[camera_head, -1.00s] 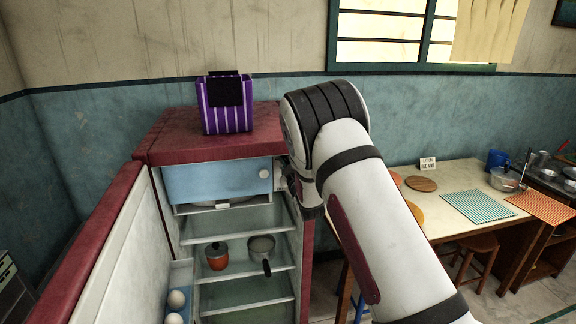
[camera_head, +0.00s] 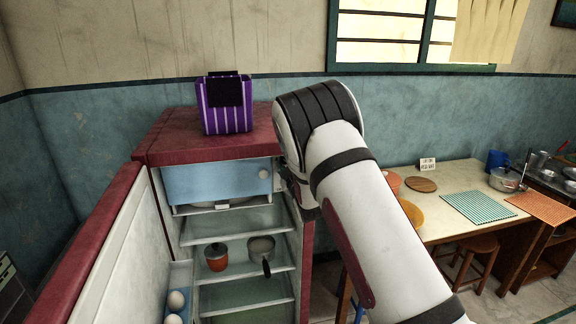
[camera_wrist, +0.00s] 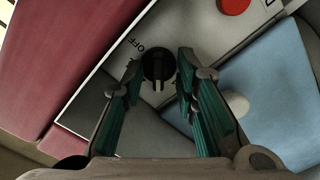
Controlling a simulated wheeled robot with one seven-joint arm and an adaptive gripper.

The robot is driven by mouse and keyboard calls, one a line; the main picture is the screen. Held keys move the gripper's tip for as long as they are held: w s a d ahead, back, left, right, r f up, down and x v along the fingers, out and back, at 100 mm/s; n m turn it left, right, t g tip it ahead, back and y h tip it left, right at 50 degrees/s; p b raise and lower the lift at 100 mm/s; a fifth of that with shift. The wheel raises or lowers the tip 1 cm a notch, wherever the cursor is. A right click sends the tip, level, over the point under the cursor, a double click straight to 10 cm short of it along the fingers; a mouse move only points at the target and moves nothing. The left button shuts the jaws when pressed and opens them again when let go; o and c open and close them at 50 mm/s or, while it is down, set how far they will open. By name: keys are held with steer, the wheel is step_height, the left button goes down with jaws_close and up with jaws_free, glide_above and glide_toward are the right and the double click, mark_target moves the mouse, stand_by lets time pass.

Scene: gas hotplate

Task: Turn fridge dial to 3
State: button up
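The fridge dial (camera_wrist: 158,64) is a small dark round knob on a pale panel (camera_wrist: 122,58) in the wrist view. Lettering that reads "OFF" is printed beside it; I cannot read a 3 or tell the exact setting. My gripper (camera_wrist: 160,72) is open, with its green-padded fingers on either side of the dial in the picture. I cannot tell whether they touch it or how deep they reach. The open fridge (camera_head: 215,150) stands at the left in the head view. There the dial is not discernible, and my arm covers the fridge's upper right.
The blue freezer door (camera_head: 215,182) with its round knob (camera_head: 264,174) adjoins the panel. A red disc (camera_wrist: 234,4) is on the panel. The open fridge door (camera_head: 110,245) extends left. A purple striped container (camera_head: 226,118) stands on top. A table (camera_head: 440,225) stands right.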

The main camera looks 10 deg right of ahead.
steer(key=s, duration=1.2)
steer(key=shift+r, duration=0.1)
steer(key=s+d+r+m+g, duration=0.1)
steer(key=s+r+m+g, duration=0.5)
steer(key=s+r, duration=0.6)
steer(key=s+a+r+m+g, duration=0.1)
steer(key=s+m+g, duration=0.2)
steer(key=s, duration=2.8)
steer(key=g, duration=0.3)
steer(key=shift+g, duration=0.4)
